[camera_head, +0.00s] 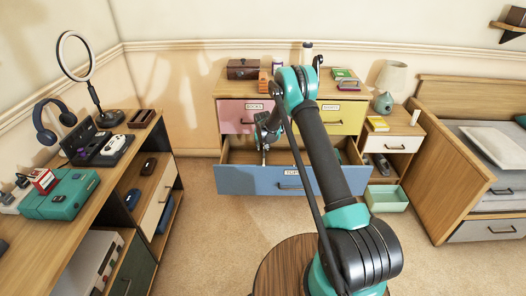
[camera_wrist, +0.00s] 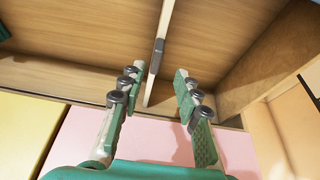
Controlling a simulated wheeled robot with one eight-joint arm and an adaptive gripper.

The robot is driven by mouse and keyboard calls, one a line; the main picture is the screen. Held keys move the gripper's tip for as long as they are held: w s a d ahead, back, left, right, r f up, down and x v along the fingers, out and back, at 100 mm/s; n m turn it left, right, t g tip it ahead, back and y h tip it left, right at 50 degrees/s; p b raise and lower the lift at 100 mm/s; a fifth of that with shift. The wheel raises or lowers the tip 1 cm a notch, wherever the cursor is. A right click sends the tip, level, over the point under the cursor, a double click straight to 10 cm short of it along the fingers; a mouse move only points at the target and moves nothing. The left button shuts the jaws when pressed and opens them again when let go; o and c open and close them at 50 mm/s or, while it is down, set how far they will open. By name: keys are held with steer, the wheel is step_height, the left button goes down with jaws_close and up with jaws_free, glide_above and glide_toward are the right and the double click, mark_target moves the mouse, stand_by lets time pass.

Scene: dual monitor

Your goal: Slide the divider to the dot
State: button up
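The blue drawer (camera_head: 250,181) is pulled open below a pink and a yellow drawer. The divider (camera_wrist: 164,30) is a thin pale upright board with a dark grip piece (camera_wrist: 157,57) on it, crossing the drawer's wooden floor. My gripper (camera_wrist: 155,78) is open at the drawer, its fingers on either side of the divider, with visible gaps on both sides. In the head view my gripper (camera_head: 264,138) reaches down toward the drawer's left part. My arm hides part of the drawer. I cannot make out a dot in either view.
The pink drawer front (camera_head: 236,116) and yellow drawer front (camera_head: 343,117) are close to my gripper. A desk (camera_head: 95,205) stands left, a nightstand (camera_head: 400,141) and bed right. Open carpet lies before the drawer.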

steer(key=v, duration=0.6)
steer(key=shift+r, duration=0.2)
steer(key=shift+s, duration=0.15)
steer(key=s+d+r, duration=0.7)
steer(key=s+r, duration=0.2)
steer(key=s, duration=0.1)
steer(key=s+d+r, duration=0.6)
steer(key=s+r, duration=0.3)
steer(key=s, duration=0.1)
steer(key=s+d, duration=0.3)
steer(key=s, duration=1.2)
steer(key=s+d, duration=0.4)
steer(key=s, duration=1.1)
steer(key=shift+s+d, duration=0.3)
